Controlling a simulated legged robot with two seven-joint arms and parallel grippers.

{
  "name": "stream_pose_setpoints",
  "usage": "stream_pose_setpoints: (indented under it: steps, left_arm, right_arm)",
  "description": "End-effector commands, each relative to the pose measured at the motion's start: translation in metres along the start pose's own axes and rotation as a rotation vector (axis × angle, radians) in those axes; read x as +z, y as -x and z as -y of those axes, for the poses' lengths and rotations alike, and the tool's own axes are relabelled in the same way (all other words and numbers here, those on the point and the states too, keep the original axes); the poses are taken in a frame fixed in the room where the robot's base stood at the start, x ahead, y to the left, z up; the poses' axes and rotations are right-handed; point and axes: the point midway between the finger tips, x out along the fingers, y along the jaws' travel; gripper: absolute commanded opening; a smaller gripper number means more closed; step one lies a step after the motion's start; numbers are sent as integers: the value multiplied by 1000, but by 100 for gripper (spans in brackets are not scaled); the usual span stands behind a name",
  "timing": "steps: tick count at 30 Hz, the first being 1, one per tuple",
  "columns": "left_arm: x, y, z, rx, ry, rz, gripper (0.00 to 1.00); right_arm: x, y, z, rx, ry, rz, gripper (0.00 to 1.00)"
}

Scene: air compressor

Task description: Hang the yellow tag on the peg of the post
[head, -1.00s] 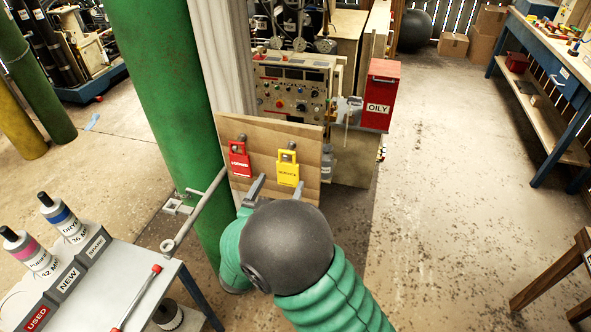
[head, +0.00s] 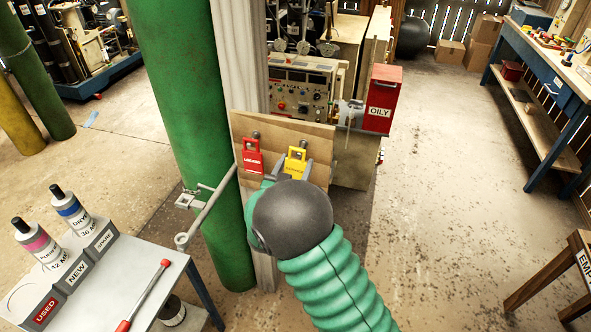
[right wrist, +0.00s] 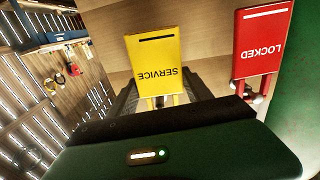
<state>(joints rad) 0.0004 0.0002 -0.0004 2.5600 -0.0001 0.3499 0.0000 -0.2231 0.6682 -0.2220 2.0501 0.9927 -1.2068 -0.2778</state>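The yellow tag (head: 294,164), marked SERVICE, hangs by its loop at the right peg (head: 302,144) of a wooden board (head: 322,150). In the right wrist view the yellow tag (right wrist: 158,62) appears upside down between the dark fingers. Whether they touch it is hard to tell. The red LOCKED tag (head: 252,160) hangs at the left peg (head: 256,135). My left gripper is out of view.
A thick green pipe (head: 180,90) with a grey lever (head: 210,207) stands left of the board, before a pale post (head: 240,50). A side table (head: 165,275) with bottles is at lower left. A red OILY bin (head: 381,97) stands behind; the right floor is open.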

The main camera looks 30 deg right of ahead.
Motion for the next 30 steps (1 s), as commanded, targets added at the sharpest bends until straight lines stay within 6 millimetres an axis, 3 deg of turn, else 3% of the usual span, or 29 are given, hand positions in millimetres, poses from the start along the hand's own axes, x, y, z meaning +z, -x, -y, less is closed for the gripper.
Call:
stream_pose_setpoints:
  steps: [1,8,10,11,17,21,26,30]
  left_arm:
    - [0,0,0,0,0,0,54]
    - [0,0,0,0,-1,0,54]
    - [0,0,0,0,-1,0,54]
    - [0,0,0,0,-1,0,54]
    - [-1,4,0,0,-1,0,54]
    - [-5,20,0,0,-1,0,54]
    - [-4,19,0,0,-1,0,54]
    - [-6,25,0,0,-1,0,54]
  right_arm:
    - [0,0,-1,2,0,0,48]
    - [0,-2,-3,2,-1,1,18]
    - [0,-1,-2,2,0,0,17]
    - [0,0,-1,2,0,0,11]
    - [-5,0,-1,2,0,0,10]
    - [-23,0,-1,1,0,-1,10]
    - [-18,36,0,-4,2,1,10]
    - [-18,78,1,-5,2,2,10]
